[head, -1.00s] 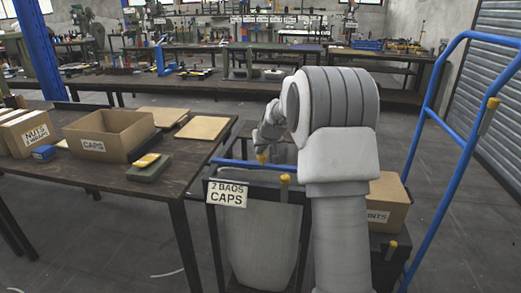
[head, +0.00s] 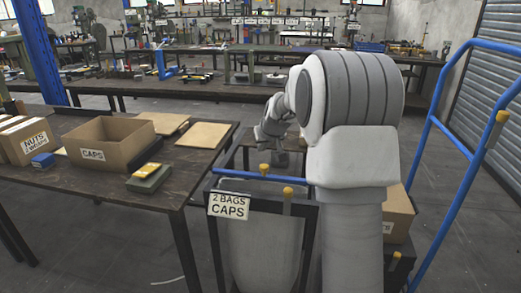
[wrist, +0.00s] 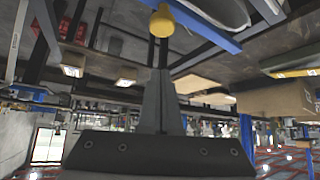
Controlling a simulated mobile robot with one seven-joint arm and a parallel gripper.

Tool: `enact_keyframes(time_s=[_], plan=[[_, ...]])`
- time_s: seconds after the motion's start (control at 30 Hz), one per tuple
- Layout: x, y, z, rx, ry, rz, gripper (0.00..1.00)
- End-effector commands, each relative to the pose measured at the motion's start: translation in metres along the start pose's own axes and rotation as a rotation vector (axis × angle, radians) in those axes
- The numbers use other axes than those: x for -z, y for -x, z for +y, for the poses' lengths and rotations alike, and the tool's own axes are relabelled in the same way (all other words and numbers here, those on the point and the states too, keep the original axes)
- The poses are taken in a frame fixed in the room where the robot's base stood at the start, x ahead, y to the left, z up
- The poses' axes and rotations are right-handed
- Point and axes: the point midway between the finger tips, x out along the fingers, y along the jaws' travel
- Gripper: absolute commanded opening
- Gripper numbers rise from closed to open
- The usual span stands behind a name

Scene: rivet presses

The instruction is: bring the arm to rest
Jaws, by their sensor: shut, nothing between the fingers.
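My arm rises at the right of the middle in the head view, bent over, with its end pointing away and down past the blue rail of the bag frame. A yellow knob (wrist: 161,20) appears just beyond the fingertips, apart or touching I cannot tell.
A frame with a "2 BAGS CAPS" sign (head: 229,205) and a pale bag (head: 262,250) stands close in front. Left is a dark table (head: 95,187) with a CAPS box (head: 92,158). A blue handrail (head: 465,150) and a cardboard box (head: 397,213) are at right.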

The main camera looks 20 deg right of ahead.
Motion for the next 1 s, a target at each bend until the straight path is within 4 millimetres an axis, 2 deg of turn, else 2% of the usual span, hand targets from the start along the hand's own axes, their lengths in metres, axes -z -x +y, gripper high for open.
enact_keyframes(time_s=[0.03,0.2,0.53,0.63,0.77,1.0], plan=[[0.002,0.013,0.000,0.000,0.000,0.002,0.00],[0.001,0.035,0.000,0.000,0.001,0.002,0.00],[0.000,0.047,-0.002,0.002,0.002,0.000,0.00],[-0.002,0.061,-0.011,0.008,0.010,-0.005,0.00],[-0.014,0.098,-0.035,0.024,0.030,-0.025,0.00],[-0.063,0.180,-0.080,0.051,0.064,-0.083,0.00]])
